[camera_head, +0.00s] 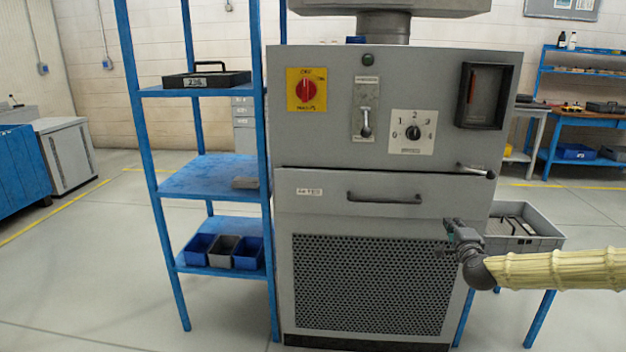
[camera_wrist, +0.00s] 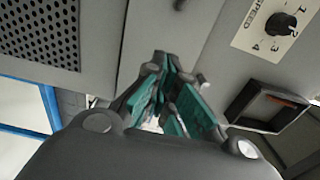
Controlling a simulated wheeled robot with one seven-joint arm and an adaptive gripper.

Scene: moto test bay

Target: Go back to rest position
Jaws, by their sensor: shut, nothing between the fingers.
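My gripper (camera_head: 452,232) is at the right of the head view, in front of the right edge of the grey machine cabinet (camera_head: 320,150). My arm reaches in from the right edge. In the wrist view the gripper's teal-padded fingers (camera_wrist: 172,98) are close together with nothing held. A drawer with a dark handle (camera_head: 384,198) is closed on the cabinet, left of my gripper. A lever handle (camera_head: 476,171) sticks out above my gripper; I cannot tell the exact gap between them.
A blue shelf rack (camera_head: 210,180) stands left of the cabinet, holding a black case (camera_head: 206,77) and small bins (camera_head: 222,251). A grey crate (camera_head: 548,236) on a blue-legged stand is behind my arm. The floor at front left (camera_head: 90,290) is clear.

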